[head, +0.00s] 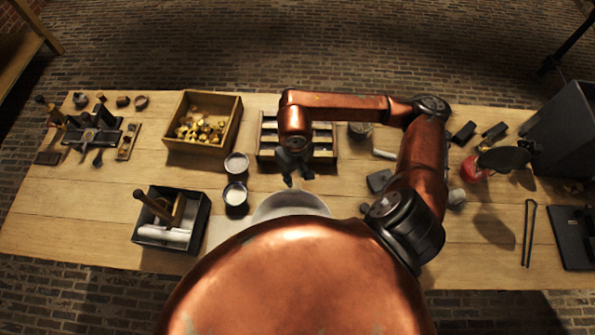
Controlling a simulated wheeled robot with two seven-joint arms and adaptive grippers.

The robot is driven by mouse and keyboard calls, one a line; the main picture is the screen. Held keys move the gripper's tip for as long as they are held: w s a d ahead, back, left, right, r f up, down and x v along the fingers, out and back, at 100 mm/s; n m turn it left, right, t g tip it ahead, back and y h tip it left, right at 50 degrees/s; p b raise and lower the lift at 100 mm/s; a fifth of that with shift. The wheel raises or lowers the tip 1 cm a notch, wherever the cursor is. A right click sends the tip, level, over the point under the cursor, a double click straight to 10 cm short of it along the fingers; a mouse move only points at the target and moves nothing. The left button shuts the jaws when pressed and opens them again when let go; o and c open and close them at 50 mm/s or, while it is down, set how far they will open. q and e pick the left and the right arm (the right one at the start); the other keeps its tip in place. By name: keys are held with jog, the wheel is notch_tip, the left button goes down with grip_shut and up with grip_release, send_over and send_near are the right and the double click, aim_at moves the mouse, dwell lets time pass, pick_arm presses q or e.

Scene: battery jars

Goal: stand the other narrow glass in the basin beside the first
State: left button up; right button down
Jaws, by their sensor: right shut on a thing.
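A pale round basin (290,204) stands near the front edge of the table in the head view. My copper body hides its near part. My right gripper (297,181) points down just above the basin's far rim. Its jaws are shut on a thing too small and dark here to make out. I cannot make out either narrow glass, in the basin or outside it. My left gripper is not in view.
Two round jars (236,164) stand left of the basin. A dark box (205,222) with rolls is further left, and a wooden crate (236,126) of brass pieces is behind. A compartment tray (323,157) lies behind the gripper. A red item (472,170) sits at right.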

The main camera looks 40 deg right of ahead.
jog(key=shift+w+d+f+p, duration=0.15)
jog(key=shift+w+d+f, duration=0.55)
jog(key=shift+f, duration=0.85)
jog(key=shift+w+d+f+p, duration=0.15)
jog(key=shift+w+d+f, duration=0.45)
jog(key=shift+f, duration=0.95)
jog(key=shift+w+d+f+p, duration=0.15)
jog(key=shift+w+d+f, duration=0.3)
jog(key=shift+w+f, duration=0.8)
jog(key=shift+s+f, duration=0.35)
jog(key=shift+f, duration=0.1)
jog(key=c, duration=1.5)
grip_release()
